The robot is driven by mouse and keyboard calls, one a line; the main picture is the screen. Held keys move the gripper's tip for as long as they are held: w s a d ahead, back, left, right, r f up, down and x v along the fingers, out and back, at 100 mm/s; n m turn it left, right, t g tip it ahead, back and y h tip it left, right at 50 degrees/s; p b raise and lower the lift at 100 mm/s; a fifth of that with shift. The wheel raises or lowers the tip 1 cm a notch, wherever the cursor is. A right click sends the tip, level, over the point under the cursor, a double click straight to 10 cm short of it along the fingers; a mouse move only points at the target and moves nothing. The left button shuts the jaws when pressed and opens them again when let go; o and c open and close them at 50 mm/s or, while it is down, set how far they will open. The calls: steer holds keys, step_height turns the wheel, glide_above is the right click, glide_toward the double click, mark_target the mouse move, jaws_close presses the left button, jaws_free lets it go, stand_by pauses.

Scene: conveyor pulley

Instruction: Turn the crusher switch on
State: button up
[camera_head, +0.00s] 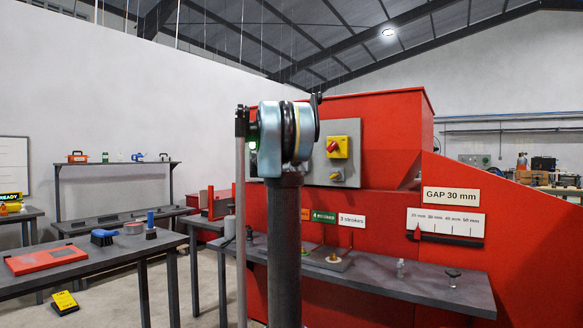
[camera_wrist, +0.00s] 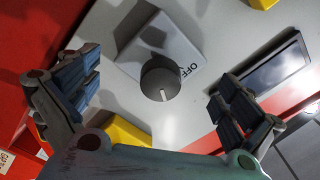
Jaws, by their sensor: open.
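In the wrist view a dark round rotary knob (camera_wrist: 161,78) stands on a light grey block (camera_wrist: 165,45). The block is on a pale panel, with an "OFF" label beside the knob and a light pointer line on the knob's face. My gripper (camera_wrist: 160,102) is open, one finger to the left of the knob and one to the right, with clear gaps. No finger visibly touches it. In the head view my arm hides my gripper. The grey panel (camera_head: 349,130) on the red machine shows a yellow box with a red rotary switch (camera_head: 333,147) and a smaller knob (camera_head: 337,176) below.
A dark screen-like rectangle (camera_wrist: 262,69) lies right of the knob, behind the right finger. The red machine (camera_head: 380,105) has a "GAP 30 mm" sign (camera_head: 451,195). A dark bench (camera_head: 430,285) stands before it. A table with tools (camera_head: 105,268) stands left.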

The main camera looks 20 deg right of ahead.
steer(key=v, duration=0.7)
stand_by(0.6)
steer(key=s+a+f+n+g+y, duration=0.3)
steer(key=s+f+n, duration=0.2)
steer(key=s+f, duration=0.75)
steer(key=s+a+f+n+g+y, duration=0.3)
steer(key=s+f+n, duration=0.1)
steer(key=s+f, duration=0.85)
steer(key=s+a+f+n+g+y, duration=0.1)
steer(key=s+a+f+n+y, duration=0.3)
steer(key=s+f, duration=0.7)
steer(key=s+a+f+n+g+y, duration=0.1)
steer(key=s+a+f+n+y, duration=0.3)
steer(key=s+a+f+n, duration=0.5)
steer(key=s+a+f, duration=0.2)
steer(key=s+a, duration=0.1)
steer(key=shift+s+f+g, duration=0.3)
steer(key=shift+g, duration=0.1)
